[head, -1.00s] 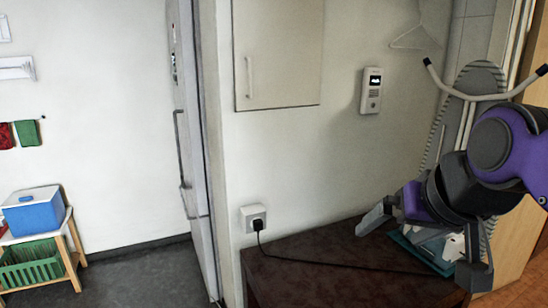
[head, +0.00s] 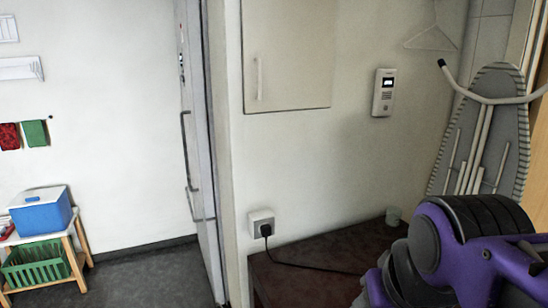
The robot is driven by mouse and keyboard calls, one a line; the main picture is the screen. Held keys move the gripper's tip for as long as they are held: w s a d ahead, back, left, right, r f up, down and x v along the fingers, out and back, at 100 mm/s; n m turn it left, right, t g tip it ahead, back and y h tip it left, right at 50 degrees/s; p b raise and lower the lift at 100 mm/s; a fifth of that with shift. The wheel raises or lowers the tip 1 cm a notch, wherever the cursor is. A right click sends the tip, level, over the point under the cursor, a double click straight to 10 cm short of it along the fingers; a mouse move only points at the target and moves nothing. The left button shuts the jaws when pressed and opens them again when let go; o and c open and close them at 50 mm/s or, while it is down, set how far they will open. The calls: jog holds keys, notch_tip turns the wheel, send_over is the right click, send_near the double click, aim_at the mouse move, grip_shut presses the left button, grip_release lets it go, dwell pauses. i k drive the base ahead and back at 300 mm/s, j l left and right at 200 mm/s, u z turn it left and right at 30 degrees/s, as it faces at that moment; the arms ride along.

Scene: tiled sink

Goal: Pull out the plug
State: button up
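A black plug (head: 266,231) sits in a white wall socket (head: 260,221) low on the wall, just above the back left of a dark brown table (head: 330,246). A black cord (head: 318,268) runs from the plug to the right across the table top and passes behind my arm. My purple and black arm fills the lower right of the head view. Only a grey edge at its lower left, perhaps part of my gripper, shows; the fingertips are out of sight, well to the right of and below the plug.
An ironing board (head: 488,130) leans at the right, and an intercom (head: 383,92) hangs on the wall. A door (head: 200,150) is left of the socket. A blue cooler (head: 40,211) sits on a wooden stand.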

aim_at(265, 228)
jog(key=k+j+z, duration=0.1)
jog(key=j, duration=0.25)
jog(key=k+j, duration=0.15)
jog(key=j, duration=0.15)
jog(key=j+z, duration=0.25)
jog(key=j, duration=0.6)
jog(key=i+j+z, duration=0.2)
jog(key=i+j, duration=0.2)
jog(key=j, duration=0.25)
jog(key=i+j+z, duration=0.1)
jog(key=j, duration=0.25)
jog(key=i+j+z, duration=0.1)
jog(key=i+j, duration=0.2)
jog(key=k+l, duration=0.1)
jog(key=k, duration=0.5)
jog(key=i+j, duration=0.15)
jog(key=i, duration=0.45)
